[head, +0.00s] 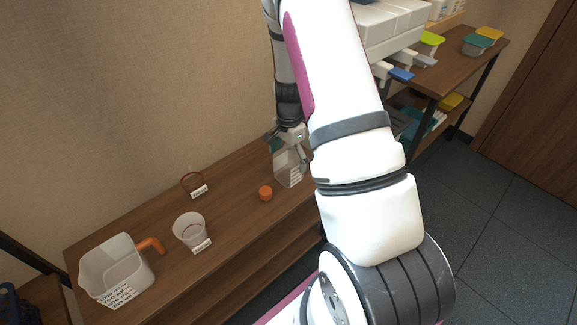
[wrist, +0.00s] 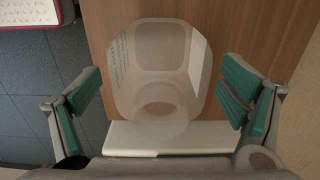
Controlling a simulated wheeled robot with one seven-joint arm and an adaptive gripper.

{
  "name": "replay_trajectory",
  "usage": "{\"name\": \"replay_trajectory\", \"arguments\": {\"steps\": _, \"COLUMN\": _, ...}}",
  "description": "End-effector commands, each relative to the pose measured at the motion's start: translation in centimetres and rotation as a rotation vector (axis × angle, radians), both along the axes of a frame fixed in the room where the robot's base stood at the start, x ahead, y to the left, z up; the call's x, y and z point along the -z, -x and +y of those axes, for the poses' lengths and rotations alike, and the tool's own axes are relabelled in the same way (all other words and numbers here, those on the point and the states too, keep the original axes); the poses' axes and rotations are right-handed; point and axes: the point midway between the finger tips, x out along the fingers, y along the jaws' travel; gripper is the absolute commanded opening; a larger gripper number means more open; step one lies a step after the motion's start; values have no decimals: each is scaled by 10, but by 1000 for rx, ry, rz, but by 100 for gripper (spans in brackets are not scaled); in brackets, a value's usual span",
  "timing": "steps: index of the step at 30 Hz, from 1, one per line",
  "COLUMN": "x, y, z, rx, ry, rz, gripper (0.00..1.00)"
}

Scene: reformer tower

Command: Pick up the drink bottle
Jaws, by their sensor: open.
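The drink bottle appears to be the clear, translucent container (head: 287,168) standing on the wooden shelf unit, partly behind my arm in the head view. In the wrist view the bottle (wrist: 160,58) is seen from above, with a round mouth and printed marks on its left side. My gripper (head: 288,146) is above and around its upper part in the head view. In the wrist view my gripper (wrist: 162,92) is open, with one teal-padded finger on each side of the bottle. Gaps show on both sides, so neither finger appears to touch it.
An orange cap (head: 265,193), a clear cup (head: 190,231), a brown ring-like item (head: 192,182) and a clear pitcher (head: 117,268) with an orange handle stand left on the wooden top (head: 237,222). A wall is close behind. Another shelf (head: 465,67) holds containers.

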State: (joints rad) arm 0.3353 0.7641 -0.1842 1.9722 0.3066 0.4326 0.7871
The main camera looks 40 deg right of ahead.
Motion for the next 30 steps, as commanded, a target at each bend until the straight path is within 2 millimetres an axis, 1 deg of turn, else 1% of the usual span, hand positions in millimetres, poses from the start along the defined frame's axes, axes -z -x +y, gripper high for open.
{"name": "replay_trajectory", "arguments": {"steps": 6, "x": 1, "y": 0, "z": 0, "rx": 0, "ry": 1, "rz": -1, "gripper": 90}}
{"name": "replay_trajectory", "arguments": {"steps": 8, "x": 1, "y": 0, "z": 0, "rx": 0, "ry": 1, "rz": -1, "gripper": 77}}
{"name": "replay_trajectory", "arguments": {"steps": 9, "x": 1, "y": 0, "z": 0, "rx": 0, "ry": 1, "rz": -1, "gripper": 68}}
{"name": "replay_trajectory", "arguments": {"steps": 11, "x": 1, "y": 0, "z": 0, "rx": 0, "ry": 1, "rz": -1, "gripper": 54}}
{"name": "replay_trajectory", "arguments": {"steps": 12, "x": 1, "y": 0, "z": 0, "rx": 0, "ry": 1, "rz": -1, "gripper": 45}}
{"name": "replay_trajectory", "arguments": {"steps": 13, "x": 1, "y": 0, "z": 0, "rx": 0, "ry": 0, "rz": -1, "gripper": 40}}
{"name": "replay_trajectory", "arguments": {"steps": 23, "x": 0, "y": 0, "z": 0, "rx": 0, "ry": 0, "rz": -1, "gripper": 40}}
{"name": "replay_trajectory", "arguments": {"steps": 26, "x": -4, "y": 0, "z": 0, "rx": 0, "ry": 1, "rz": -1, "gripper": 40}}
{"name": "replay_trajectory", "arguments": {"steps": 30, "x": -15, "y": 0, "z": 0, "rx": 0, "ry": 1, "rz": -2, "gripper": 40}}
